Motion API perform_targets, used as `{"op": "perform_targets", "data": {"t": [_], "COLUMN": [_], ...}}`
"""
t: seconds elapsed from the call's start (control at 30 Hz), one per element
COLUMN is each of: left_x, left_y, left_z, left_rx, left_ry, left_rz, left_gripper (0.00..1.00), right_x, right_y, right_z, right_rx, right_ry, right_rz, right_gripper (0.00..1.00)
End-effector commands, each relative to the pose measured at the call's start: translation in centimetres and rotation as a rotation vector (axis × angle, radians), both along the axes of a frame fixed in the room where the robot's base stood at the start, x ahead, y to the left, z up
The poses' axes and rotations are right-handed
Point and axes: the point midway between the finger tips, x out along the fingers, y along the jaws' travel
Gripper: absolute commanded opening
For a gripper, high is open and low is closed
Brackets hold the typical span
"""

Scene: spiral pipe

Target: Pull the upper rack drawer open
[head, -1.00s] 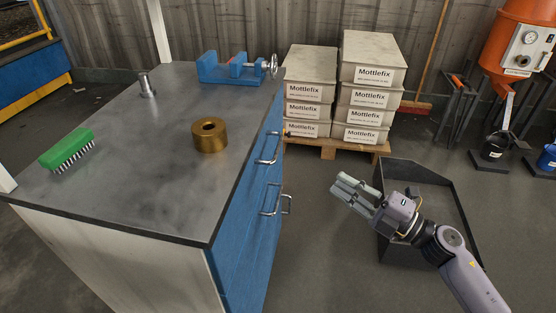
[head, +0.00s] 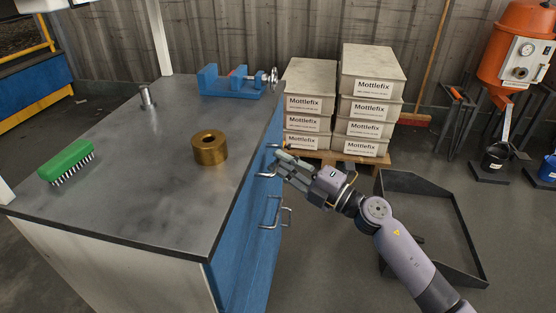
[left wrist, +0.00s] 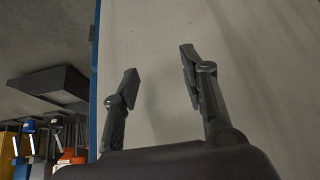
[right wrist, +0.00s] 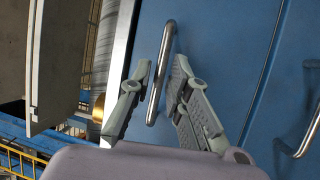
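The rack is a blue-fronted cabinet with a dark grey top (head: 150,215). Its upper drawer (head: 250,195) looks closed, with a metal bar handle; a lower handle (head: 269,218) sits beneath. My right gripper (head: 281,163) is at the upper handle. In the right wrist view my right gripper (right wrist: 161,66) is open, with the handle bar (right wrist: 166,50) between its fingers against the blue front (right wrist: 225,45); whether a finger touches it is unclear. My left gripper (left wrist: 160,66) is open and empty in the left wrist view, facing a pale panel (left wrist: 255,70) with a blue edge.
On the top are a green brush (head: 67,162), a brass cylinder (head: 209,148), a metal peg (head: 147,97) and a blue vise (head: 228,84). Stacked Mottlefix boxes (head: 372,85) stand behind. A dark open tray (head: 467,245) lies on the floor at right.

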Motion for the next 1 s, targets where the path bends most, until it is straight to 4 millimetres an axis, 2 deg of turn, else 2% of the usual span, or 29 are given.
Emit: {"op": "perform_targets", "data": {"t": [0.17, 0.47, 0.73, 1.0], "left_x": [0.59, 0.70, 0.65, 0.64], "left_y": [-0.25, -0.35, -0.33, -0.29], "left_z": [0.29, 0.34, 0.24, 0.22], "left_rx": [-0.007, -0.008, -0.008, -0.007], "left_ry": [-0.028, -0.033, -0.029, -0.028], "left_rz": [-0.004, -0.005, -0.005, -0.005], "left_gripper": [0.40, 0.40, 0.40, 0.40], "right_x": [0.86, 1.00, 0.98, 0.97], "right_y": [1.16, 1.31, 1.29, 1.29], "right_z": [0.27, 0.27, 0.26, 0.25], "right_rx": [0.000, -0.001, -0.001, -0.001], "right_ry": [0.000, 0.001, 0.001, 0.000], "right_rz": [0.000, 0.000, 0.000, 0.000], "right_gripper": [0.17, 0.17, 0.00, 0.00]}}
